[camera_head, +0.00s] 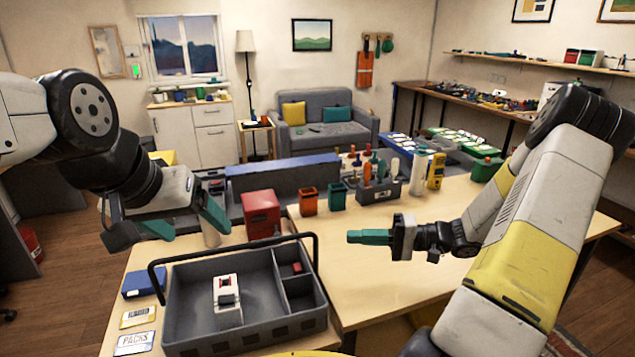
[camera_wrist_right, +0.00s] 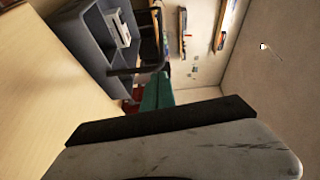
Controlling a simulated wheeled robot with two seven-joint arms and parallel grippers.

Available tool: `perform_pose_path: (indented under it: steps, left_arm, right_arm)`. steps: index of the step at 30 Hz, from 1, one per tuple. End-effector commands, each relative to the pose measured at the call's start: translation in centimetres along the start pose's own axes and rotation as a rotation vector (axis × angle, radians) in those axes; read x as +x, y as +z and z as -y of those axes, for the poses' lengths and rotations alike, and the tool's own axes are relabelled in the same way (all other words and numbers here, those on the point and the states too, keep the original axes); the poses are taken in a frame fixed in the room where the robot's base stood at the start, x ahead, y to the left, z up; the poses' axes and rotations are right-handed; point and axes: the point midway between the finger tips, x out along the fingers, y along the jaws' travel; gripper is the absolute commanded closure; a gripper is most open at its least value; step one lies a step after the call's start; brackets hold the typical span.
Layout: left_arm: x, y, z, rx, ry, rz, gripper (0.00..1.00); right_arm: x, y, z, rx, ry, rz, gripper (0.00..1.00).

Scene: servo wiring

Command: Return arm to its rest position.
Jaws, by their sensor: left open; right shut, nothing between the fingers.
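My left gripper (camera_head: 184,222) is open in the head view, its teal fingers spread apart above the left end of the table and the grey tote. Nothing shows between its fingers. My right gripper (camera_head: 358,237) is shut and empty, its teal fingertips together, pointing left above the bare right part of the table. In the right wrist view its teal fingers (camera_wrist_right: 157,92) show together with nothing held. The grey tote (camera_head: 179,318) with a black handle stands on the table below and between the grippers. A white and red servo-like part (camera_head: 227,292) lies in its large compartment.
A red container (camera_head: 262,213), an orange cup (camera_head: 308,201) and a green cup (camera_head: 337,196) stand behind the tote. A tool holder (camera_head: 378,191) and a yellow meter (camera_head: 436,171) stand further right. The wooden table (camera_head: 400,290) is bare beneath my right gripper.

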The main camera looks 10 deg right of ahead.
Motion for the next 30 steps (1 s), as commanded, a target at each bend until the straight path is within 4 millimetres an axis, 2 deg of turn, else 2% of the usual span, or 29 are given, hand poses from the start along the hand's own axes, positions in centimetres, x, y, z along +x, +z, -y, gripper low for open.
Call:
perform_pose_path:
  steps: [3,6,14,22,30]
  left_arm:
    - [0.0,0.0,0.0,0.000,0.000,0.000,0.22]
    - [0.0,0.0,0.0,0.000,0.000,0.000,0.22]
    - [0.0,0.0,0.0,0.000,0.000,0.000,0.22]
    - [0.0,0.0,0.0,0.000,0.000,0.000,0.22]
    - [0.0,0.0,0.0,0.000,0.000,0.000,0.22]
  right_arm:
    - [2.0,2.6,2.1,0.003,0.172,0.145,1.00]
    - [3.0,5.0,3.5,0.006,0.346,0.247,1.00]
    - [3.0,10.0,7.3,-0.071,0.789,0.338,1.00]
    - [1.1,12.9,12.0,-0.264,1.131,0.189,1.00]
    - [-0.9,14.3,16.6,-0.465,1.240,-0.069,1.00]
